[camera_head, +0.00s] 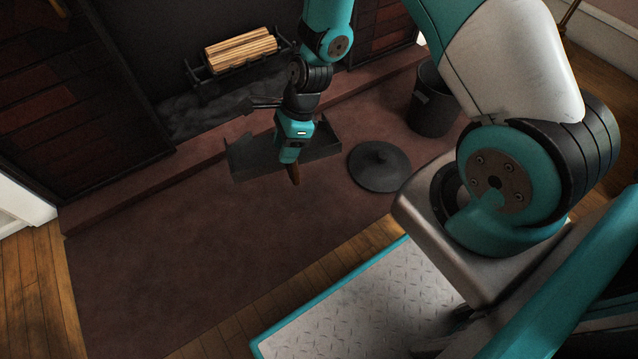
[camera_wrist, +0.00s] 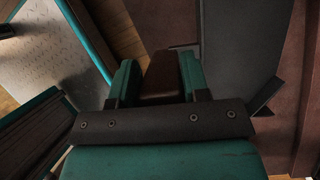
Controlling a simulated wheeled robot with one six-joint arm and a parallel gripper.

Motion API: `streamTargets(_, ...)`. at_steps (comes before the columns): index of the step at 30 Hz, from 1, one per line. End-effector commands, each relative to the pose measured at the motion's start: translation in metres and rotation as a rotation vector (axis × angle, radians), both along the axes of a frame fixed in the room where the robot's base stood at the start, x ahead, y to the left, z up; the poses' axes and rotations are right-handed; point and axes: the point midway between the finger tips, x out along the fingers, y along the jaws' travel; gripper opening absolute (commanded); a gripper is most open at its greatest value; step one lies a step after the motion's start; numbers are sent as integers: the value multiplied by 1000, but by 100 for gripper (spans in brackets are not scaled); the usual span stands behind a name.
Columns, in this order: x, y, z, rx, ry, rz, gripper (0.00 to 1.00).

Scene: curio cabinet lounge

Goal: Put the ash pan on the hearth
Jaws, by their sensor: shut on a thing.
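The ash pan (camera_head: 322,150) is a dark grey open tray with a brown handle. My gripper (camera_head: 291,156) is shut on the handle, whose brown end sticks out below it in the head view. In the wrist view the handle (camera_wrist: 162,74) sits between my teal fingers, and the grey pan (camera_wrist: 240,42) extends up from it. The hearth (camera_head: 200,240) is a broad reddish-brown slab with a raised ledge along the fireplace. The pan is over the hearth, close to the ledge. I cannot tell whether it touches the slab. My gripper hides part of the pan.
A round dark lid (camera_head: 379,166) lies on the hearth just right of the pan. A black bucket (camera_head: 434,103) stands further right. A grate with logs (camera_head: 240,50) is in the fireplace behind. The left and front of the hearth are clear.

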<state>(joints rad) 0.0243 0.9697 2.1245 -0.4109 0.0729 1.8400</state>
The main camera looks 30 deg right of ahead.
Motion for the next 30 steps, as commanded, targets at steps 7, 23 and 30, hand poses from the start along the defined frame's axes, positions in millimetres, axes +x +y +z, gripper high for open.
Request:
streamTargets(7,-2,7,-42,-13,-110,211,0)
streamTargets(23,-2,8,-165,-12,-125,245,0)
streamTargets(30,-2,8,-199,-11,-127,243,0)
